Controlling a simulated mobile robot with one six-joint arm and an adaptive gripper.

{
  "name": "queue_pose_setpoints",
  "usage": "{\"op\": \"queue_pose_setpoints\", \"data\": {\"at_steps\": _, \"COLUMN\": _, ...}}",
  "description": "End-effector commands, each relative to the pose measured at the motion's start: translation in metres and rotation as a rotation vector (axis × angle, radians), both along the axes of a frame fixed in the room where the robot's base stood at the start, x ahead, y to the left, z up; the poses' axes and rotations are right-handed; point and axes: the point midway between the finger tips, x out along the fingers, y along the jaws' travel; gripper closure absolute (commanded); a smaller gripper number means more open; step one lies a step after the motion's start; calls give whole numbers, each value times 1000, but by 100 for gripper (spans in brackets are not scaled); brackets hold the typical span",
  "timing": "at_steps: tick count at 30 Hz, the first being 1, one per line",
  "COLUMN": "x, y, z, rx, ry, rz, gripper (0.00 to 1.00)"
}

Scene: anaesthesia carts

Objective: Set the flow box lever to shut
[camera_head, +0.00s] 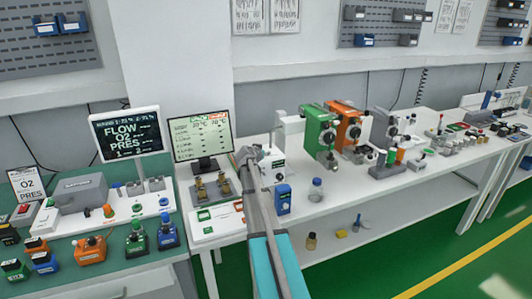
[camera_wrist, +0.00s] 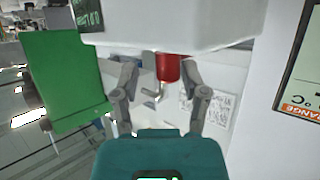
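In the wrist view, my gripper (camera_wrist: 158,82) has its two grey fingers spread apart, with nothing clamped between them. A red cylinder (camera_wrist: 167,67) hangs under a white housing (camera_wrist: 180,25) between the fingers, closer to the right one. A bent metal lever (camera_wrist: 153,95) shows just below and left of the red part. I cannot tell for certain that this housing is the flow box, or which lever position is shut. In the head view, my gripper (camera_head: 248,156) is at the far end of my arm, beside a white unit (camera_head: 272,167); its fingertips are hard to make out.
A green panel (camera_wrist: 62,80) stands left of my gripper in the wrist view. In the head view, a monitor (camera_head: 200,137) stands left of my arm. A blue device (camera_head: 283,198), a blue-capped bottle (camera_head: 316,189) and green (camera_head: 313,130) and orange (camera_head: 344,124) units are to the right.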

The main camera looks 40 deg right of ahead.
Motion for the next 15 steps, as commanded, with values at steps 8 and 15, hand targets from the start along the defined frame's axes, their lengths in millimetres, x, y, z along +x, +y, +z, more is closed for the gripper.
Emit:
{"op": "queue_pose_setpoints", "data": {"at_steps": 8, "x": 0, "y": -1, "z": 0, "rx": -1, "ry": -1, "rz": 1, "gripper": 38}}
{"op": "queue_pose_setpoints", "data": {"at_steps": 15, "x": 1, "y": -1, "z": 0, "rx": -2, "ry": -1, "rz": 1, "gripper": 38}}
